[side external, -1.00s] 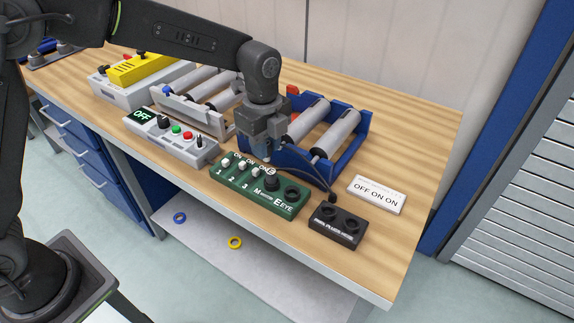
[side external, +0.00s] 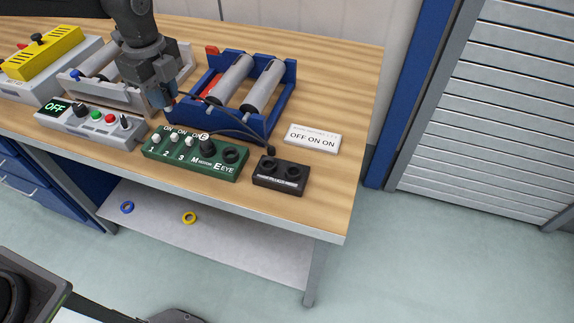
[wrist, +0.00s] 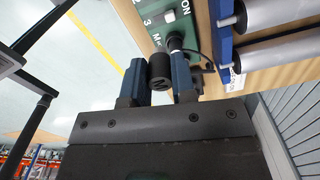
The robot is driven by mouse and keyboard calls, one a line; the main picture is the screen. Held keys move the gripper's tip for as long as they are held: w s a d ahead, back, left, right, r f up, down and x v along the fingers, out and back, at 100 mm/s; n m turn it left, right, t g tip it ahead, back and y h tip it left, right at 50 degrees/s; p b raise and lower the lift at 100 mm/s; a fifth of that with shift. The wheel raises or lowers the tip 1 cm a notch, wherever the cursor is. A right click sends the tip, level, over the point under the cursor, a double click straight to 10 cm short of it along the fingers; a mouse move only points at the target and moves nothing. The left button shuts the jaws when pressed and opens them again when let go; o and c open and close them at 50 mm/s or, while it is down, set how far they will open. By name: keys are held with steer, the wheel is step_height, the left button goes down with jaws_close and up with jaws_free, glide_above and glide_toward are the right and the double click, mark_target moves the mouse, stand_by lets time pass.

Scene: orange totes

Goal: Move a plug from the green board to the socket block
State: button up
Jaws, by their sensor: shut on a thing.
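The green board (side external: 190,170) lies near the table's front edge. It carries white switches, a black plug (side external: 207,147) in its M socket, and an open E socket (side external: 231,155). The black socket block (side external: 278,183) stands to its right, and two round holes show on its top. My gripper (side external: 163,100) is above and behind the board's left part. In the wrist view, its blue fingers (wrist: 158,82) are shut on a black round plug (wrist: 160,66), held clear of the board. The held plug is hard to make out in the side view.
Black cables (side external: 230,120) run from near my gripper to behind the socket block. A blue roller stand (side external: 240,115) is behind the board. A grey control box (side external: 90,125) is left, and a white "OFF ON ON" sign (side external: 312,139) is right. The tabletop's right end is clear.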

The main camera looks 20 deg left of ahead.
steer(key=d+f+m, duration=0.2)
steer(key=d+m, duration=0.1)
steer(key=d, duration=1)
steer(key=d+f+m, duration=0.2)
steer(key=d+m, duration=0.1)
steer(key=d, duration=1)
steer(key=shift+w+a+f, duration=0.1)
steer(key=shift+w+f, duration=0.1)
steer(key=shift+f, duration=0.95)
steer(key=shift+w+f, duration=0.15)
steer(key=shift+f, duration=1)
steer(key=shift+f, duration=0.15)
steer(key=shift+f, duration=0.35)
steer(key=shift+f, duration=0.6)
steer(key=o, duration=1)
